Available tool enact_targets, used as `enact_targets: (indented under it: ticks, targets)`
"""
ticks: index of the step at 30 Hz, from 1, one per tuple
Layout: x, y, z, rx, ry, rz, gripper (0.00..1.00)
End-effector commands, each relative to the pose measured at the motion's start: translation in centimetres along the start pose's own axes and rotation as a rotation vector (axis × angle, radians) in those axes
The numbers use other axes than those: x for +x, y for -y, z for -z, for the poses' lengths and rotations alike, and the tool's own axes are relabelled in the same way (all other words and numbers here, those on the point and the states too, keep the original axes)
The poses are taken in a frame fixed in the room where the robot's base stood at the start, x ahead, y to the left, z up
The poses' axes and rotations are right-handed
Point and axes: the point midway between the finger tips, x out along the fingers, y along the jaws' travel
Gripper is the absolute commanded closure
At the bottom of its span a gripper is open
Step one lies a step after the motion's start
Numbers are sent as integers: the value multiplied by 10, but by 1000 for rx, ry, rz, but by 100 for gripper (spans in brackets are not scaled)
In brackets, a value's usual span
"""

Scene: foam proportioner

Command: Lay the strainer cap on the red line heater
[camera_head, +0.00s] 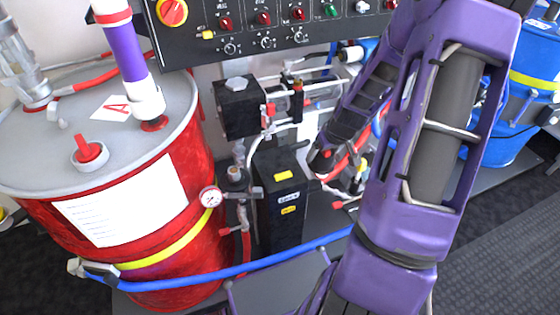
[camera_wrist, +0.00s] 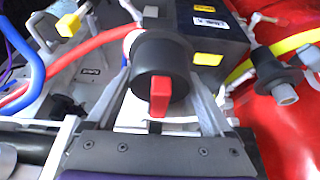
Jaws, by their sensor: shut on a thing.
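The strainer cap (camera_wrist: 146,62) is a round black piece with a red tab facing the wrist camera. My gripper (camera_wrist: 160,68) is shut on it, with a pale finger on each side. In the head view, a dark round end with a red spot, seemingly the cap (camera_head: 323,158), shows at the end of my arm, just right of the heater; my fingers cannot be made out there. The red line heater (camera_head: 285,205) is an upright black box with yellow labels beside the red drum. It also shows in the wrist view (camera_wrist: 222,28), beyond and right of the cap. The cap looks apart from it.
The red drum (camera_head: 190,165) stands left of the heater, with a gauge (camera_head: 210,197) and a strainer body (camera_head: 238,187) between. A pump block (camera_head: 240,108) is behind the heater. A blue hose (camera_head: 270,262) crosses in front. Red hose (camera_wrist: 95,48) passes close to the cap.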

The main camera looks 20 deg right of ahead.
Motion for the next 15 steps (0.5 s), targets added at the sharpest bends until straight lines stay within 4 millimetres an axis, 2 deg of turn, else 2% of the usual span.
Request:
enact_targets:
  ticks: [1,15]
  targets:
    - [2,9,7,-8,-1,1,79]
    - [22,75,57,-7,-2,1,79]
